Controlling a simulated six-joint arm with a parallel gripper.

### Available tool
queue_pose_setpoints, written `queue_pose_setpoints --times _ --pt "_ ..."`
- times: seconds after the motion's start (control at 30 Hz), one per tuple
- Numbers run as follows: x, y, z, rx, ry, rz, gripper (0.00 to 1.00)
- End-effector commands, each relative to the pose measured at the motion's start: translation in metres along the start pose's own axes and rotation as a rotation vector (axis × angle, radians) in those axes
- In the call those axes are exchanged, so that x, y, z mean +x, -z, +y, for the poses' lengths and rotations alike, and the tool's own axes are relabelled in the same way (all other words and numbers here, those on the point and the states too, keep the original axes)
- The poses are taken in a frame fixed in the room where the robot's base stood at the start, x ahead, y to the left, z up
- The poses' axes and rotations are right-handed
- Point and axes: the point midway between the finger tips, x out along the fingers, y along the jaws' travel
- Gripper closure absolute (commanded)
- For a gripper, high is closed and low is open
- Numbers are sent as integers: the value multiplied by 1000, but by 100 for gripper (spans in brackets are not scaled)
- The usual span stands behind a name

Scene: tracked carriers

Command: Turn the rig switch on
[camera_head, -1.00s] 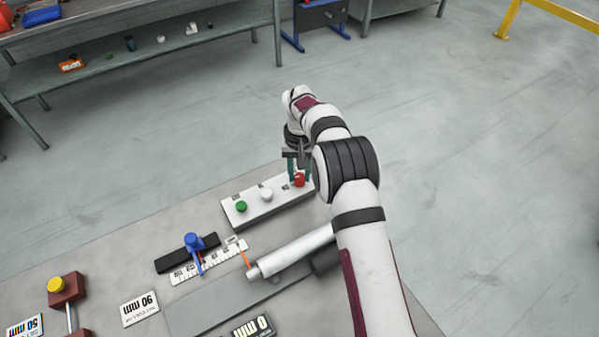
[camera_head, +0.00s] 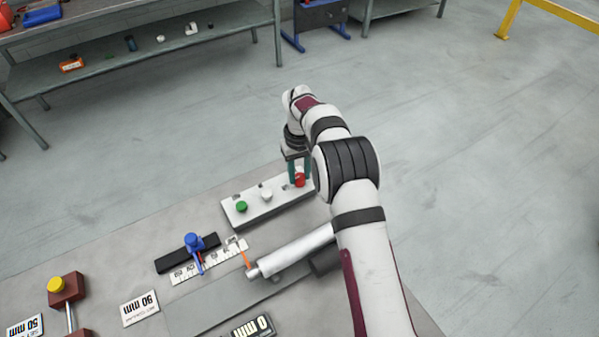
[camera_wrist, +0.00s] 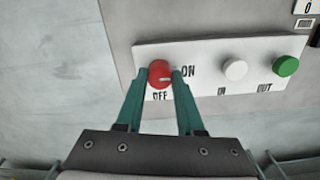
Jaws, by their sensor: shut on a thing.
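The rig switch is a round red knob (camera_wrist: 159,73) at one end of a white panel (camera_wrist: 205,62). "ON" is printed to its right and "OFF" below it in the wrist view. A short pale mark on the knob lies toward its right side, on the ON side. My gripper (camera_wrist: 160,74) is shut on the knob, with one green finger on each side of it. In the head view the red knob (camera_head: 300,180) shows between the fingers, partly covered by them.
A white button (camera_head: 266,195) and a green button (camera_head: 241,206) sit on the same panel. A blue slider (camera_head: 194,242) on a black rail, a scale and a white cylinder (camera_head: 295,250) with an orange pointer lie nearer. Open floor lies beyond the bench.

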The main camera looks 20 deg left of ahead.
Motion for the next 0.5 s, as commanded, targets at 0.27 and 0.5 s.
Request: queue_pose_setpoints --times 0.27,0.5 --pt "-1 1 0 -1 -1 3 51" --pt "0 0 0 0 -1 1 33"
